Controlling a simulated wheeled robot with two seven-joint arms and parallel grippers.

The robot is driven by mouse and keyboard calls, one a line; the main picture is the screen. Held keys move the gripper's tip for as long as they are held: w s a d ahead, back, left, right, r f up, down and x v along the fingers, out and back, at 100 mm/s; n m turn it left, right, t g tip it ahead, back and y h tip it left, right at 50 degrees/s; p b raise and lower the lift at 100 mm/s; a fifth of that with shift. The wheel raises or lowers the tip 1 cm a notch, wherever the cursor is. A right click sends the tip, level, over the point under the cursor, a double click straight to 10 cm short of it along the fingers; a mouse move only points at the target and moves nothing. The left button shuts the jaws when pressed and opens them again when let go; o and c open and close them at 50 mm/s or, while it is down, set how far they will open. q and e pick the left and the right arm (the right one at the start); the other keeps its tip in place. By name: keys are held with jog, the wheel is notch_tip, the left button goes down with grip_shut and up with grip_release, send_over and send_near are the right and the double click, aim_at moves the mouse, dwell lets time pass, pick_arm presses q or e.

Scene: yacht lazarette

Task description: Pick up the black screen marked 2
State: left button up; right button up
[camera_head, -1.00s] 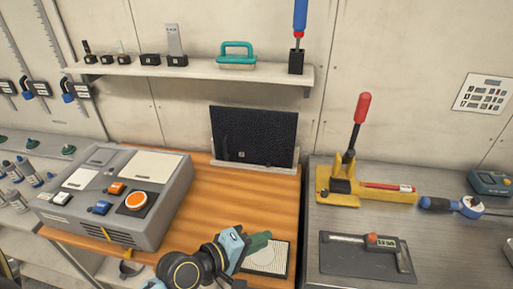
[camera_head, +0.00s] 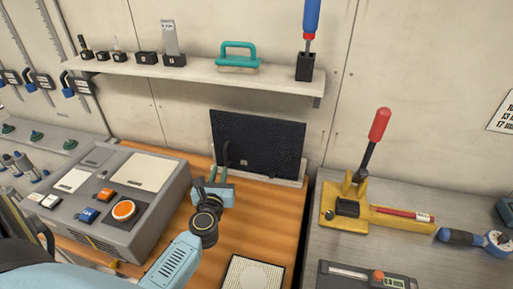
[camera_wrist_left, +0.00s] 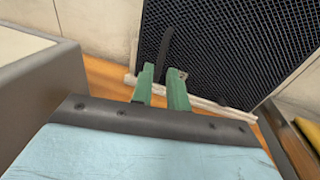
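The black screen (camera_head: 258,140) is a dark mesh panel with a small pale mark low on its face. It leans upright against the wall, its lower edge in a pale holder (camera_head: 290,181) at the back of the wooden bench. It fills the upper right of the left wrist view (camera_wrist_left: 235,45). My left gripper (camera_head: 219,174) is in front of the screen's lower left part. Its two green fingers (camera_wrist_left: 163,88) are apart with nothing clearly between them. A dark narrow strip shows above them; I cannot tell if it is a shadow. My right gripper is not in view.
A grey console (camera_head: 125,195) with buttons stands left of my left arm. A shelf (camera_head: 200,73) with small tools hangs above the screen. A yellow lever tool (camera_head: 350,208) stands on the grey bench to the right. A pale square pad (camera_head: 253,274) lies at the front.

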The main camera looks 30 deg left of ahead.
aim_at(225, 156)
pick_arm(q)
jog(key=x, duration=0.9)
jog(key=shift+d, duration=0.2)
jog(key=shift+r, duration=0.1)
jog(key=shift+c, duration=0.3)
grip_shut()
dwell(0.8)
